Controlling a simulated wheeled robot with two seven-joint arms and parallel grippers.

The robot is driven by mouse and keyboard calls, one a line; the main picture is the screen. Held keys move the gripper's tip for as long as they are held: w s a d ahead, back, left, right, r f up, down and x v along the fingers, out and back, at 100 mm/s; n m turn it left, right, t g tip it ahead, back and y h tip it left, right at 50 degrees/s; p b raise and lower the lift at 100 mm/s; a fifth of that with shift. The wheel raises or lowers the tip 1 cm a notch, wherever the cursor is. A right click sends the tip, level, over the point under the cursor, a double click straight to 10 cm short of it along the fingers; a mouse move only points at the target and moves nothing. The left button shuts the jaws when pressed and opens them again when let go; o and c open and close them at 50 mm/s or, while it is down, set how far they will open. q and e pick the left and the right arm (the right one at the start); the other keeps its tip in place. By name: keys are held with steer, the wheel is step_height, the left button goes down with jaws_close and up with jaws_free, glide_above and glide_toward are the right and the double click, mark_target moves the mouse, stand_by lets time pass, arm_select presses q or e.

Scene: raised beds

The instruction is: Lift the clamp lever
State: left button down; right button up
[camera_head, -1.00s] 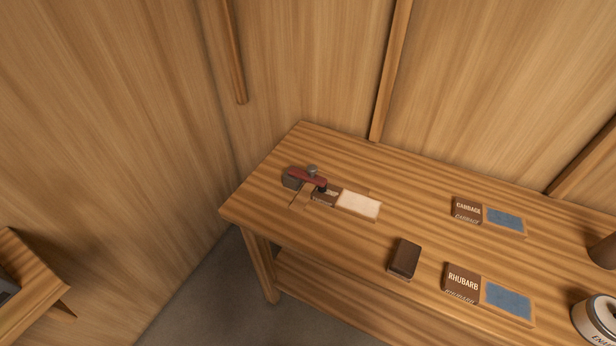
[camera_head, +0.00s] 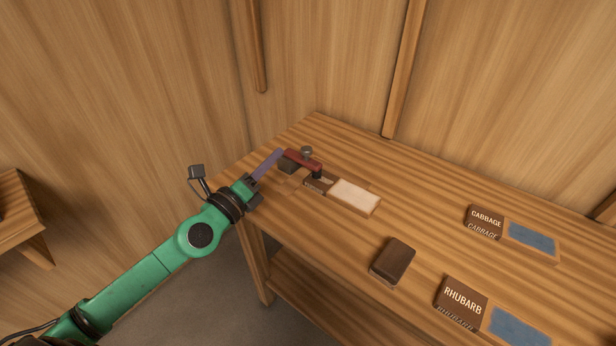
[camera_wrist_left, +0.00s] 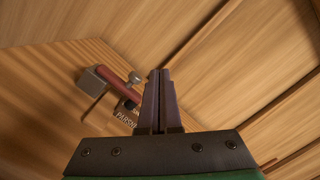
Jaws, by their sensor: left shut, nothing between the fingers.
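The clamp's red lever (camera_head: 304,161) lies nearly flat at the far left end of the workbench, running from a dark block (camera_head: 287,167) to a black tip over a small labelled plate (camera_head: 318,184). A round grey knob (camera_head: 306,151) stands by the lever. My left gripper (camera_head: 279,153) is shut and empty, its purple-grey fingers ending beside the lever's block end in the head view. In the left wrist view, the shut fingers (camera_wrist_left: 159,73) point away from me, and the lever (camera_wrist_left: 119,84) shows to their left with a visible gap. My right gripper is out of view.
A pale panel (camera_head: 354,196) lies beside the labelled plate. A dark brown block (camera_head: 393,261) stands nearer the front edge. CABBAGE (camera_head: 485,220) and RHUBARB (camera_head: 461,299) blocks with blue panels are to the right. Wooden walls rise close behind the bench.

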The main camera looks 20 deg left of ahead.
arm_select(q)
step_height(320, 180, down, 3)
steer(key=d+m+g+h, duration=0.2)
steer(key=m+g, duration=0.1)
steer(key=m, duration=0.3)
steer(key=m+g+y, duration=0.2)
steer(key=m, duration=0.3)
glide_toward(299, 181)
step_height(299, 181, up, 3)
steer(key=shift+f, duration=0.1)
steer(key=shift+w, duration=0.1)
steer(key=x, duration=1)
steer(key=shift+d, duration=0.1)
